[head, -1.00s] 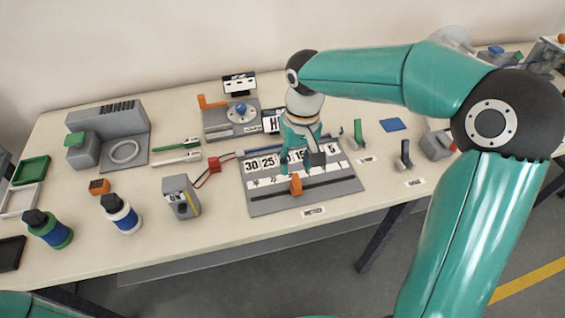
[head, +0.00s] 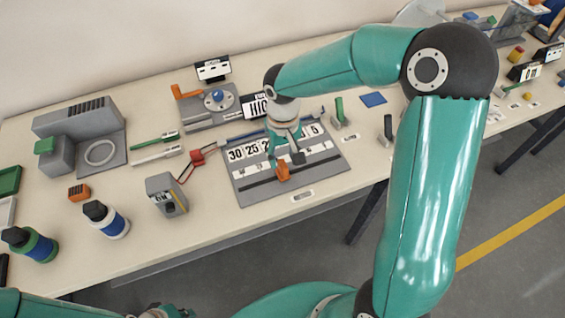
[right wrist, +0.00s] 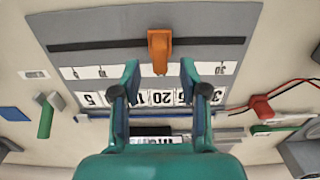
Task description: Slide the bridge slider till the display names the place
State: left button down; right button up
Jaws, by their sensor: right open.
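The bridge slider is an orange knob (head: 283,173) on a dark slot in a grey board (head: 318,173), below a row of number cards that includes 30, 25 and 5. My right gripper (head: 286,158) points down over the board, just behind the knob. In the right wrist view the open fingers (right wrist: 160,72) are spread to either side of the line of the knob (right wrist: 159,50), with nothing held. The display (head: 256,107), a black-framed white panel, stands behind the board; my right wrist covers part of its text. A small part of my left gripper (head: 168,312) shows at the bottom edge.
A grey dial unit with a blue knob (head: 218,96) stands behind the board. A grey meter (head: 166,195) with red and black leads is left of it. Bottles (head: 105,218) stand farther left. A green lever (head: 339,110) is at the right.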

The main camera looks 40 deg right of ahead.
aim_at(283, 163)
jog(key=shift+f, duration=2.1)
jog(key=shift+c, duration=0.2)
grip_shut()
